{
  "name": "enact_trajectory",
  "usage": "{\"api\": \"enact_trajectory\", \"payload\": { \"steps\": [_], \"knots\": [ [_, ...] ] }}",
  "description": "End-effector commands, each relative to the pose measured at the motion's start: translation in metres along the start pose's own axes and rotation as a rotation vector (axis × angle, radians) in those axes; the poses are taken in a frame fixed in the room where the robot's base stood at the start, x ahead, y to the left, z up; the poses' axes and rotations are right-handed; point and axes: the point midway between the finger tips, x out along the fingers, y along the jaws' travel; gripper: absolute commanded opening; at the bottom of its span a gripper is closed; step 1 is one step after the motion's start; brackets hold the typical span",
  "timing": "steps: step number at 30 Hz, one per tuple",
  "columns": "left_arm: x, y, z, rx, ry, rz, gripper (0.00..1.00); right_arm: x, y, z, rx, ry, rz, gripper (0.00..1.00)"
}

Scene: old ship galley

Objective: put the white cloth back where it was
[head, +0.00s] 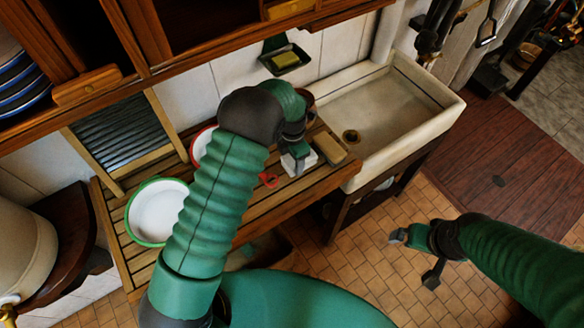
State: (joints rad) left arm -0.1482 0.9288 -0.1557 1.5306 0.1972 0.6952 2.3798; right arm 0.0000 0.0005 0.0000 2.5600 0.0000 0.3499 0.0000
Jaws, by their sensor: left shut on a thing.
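My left gripper (298,158) is over the slatted wooden drainboard (252,215), close to the sink. It is shut on a small white thing, which looks like the white cloth (309,161). The gripper covers part of it, and I cannot tell whether it rests on the slats or is just above them. A tan block (329,149) lies right beside it, on the sink side. My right gripper (414,255) is open and empty over the tiled floor, its fingers spread apart.
A white sink (378,108) adjoins the drainboard. A green-rimmed white bowl (157,211) and a red item (268,180) lie on the slats. A red-rimmed dish (200,145) is partly behind my arm. A washboard (122,138) leans at the wall, below a cupboard.

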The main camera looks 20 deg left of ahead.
Motion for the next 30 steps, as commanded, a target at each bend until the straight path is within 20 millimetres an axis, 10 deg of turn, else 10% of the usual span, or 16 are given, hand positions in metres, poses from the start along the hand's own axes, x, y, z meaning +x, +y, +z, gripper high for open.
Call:
{"api": "enact_trajectory", "payload": {
  "steps": [17, 18, 21, 30],
  "knots": [
    [0.037, 0.005, -0.001, 0.001, 0.001, 0.0, 0.27, 0.027, 0.0, 0.006, 0.0, 0.001, 0.0, 1.0],
    [0.037, 0.005, -0.001, 0.001, 0.001, 0.0, 0.62, 0.026, 0.0, 0.006, 0.0, 0.001, 0.0, 1.0],
    [0.036, 0.004, -0.001, 0.001, 0.0, 0.0, 0.75, 0.026, 0.0, 0.006, 0.0, 0.001, 0.0, 1.0],
    [0.035, 0.004, -0.002, 0.001, 0.0, 0.0, 0.81, 0.026, 0.0, 0.006, 0.0, 0.0, 0.0, 1.0]
  ]
}}
